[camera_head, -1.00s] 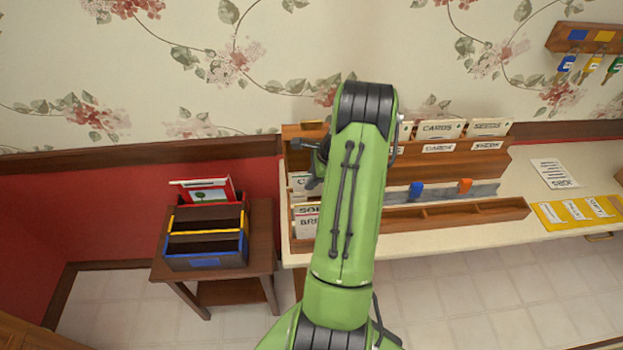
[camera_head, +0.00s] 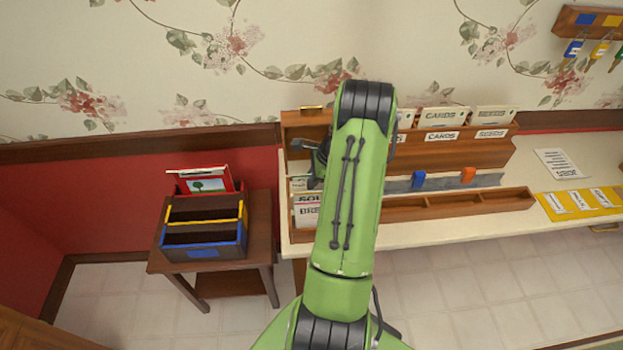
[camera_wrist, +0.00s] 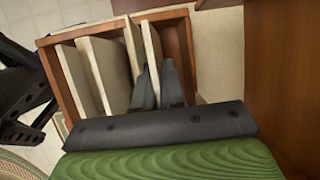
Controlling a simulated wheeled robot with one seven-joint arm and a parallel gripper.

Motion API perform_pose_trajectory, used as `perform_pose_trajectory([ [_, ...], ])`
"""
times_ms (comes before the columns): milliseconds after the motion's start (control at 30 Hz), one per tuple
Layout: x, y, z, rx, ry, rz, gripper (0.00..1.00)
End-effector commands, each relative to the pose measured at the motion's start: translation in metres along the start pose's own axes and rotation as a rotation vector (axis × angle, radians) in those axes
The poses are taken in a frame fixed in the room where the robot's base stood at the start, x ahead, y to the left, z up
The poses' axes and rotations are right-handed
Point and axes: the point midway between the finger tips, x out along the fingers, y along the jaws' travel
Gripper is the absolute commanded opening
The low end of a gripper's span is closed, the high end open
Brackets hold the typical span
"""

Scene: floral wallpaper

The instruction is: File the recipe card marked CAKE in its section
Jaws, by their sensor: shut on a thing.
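In the wrist view my gripper (camera_wrist: 160,84) is shut on a thin cream card (camera_wrist: 152,46), its fingertips down in a wooden tray compartment (camera_wrist: 178,14). The held card stands on edge beside several other cream cards (camera_wrist: 104,72). No writing shows on these cards in the wrist view, so I cannot read the held card's mark. In the head view, cards with printed labels, one starting "BRE" (camera_head: 308,212), stand at the left end of the wooden organizer (camera_head: 460,203).
A rear wooden rack (camera_head: 470,148) holds cards labelled CARDS and SEEDS. A grey rail with blue (camera_head: 418,180) and orange (camera_head: 468,175) clips lies in front of it. A small table at left bears a sorter (camera_head: 205,225). Keys hang at upper right. The organizer's right compartments look empty.

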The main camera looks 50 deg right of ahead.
Motion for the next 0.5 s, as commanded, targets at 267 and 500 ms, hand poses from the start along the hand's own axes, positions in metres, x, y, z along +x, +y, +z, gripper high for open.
perform_pose_trajectory([
  [267,0.0002,0.002,0.0005,0.0,-0.002,0.007,0.39],
  [500,0.0012,0.0038,0.0003,0.002,-0.003,0.013,0.39],
])
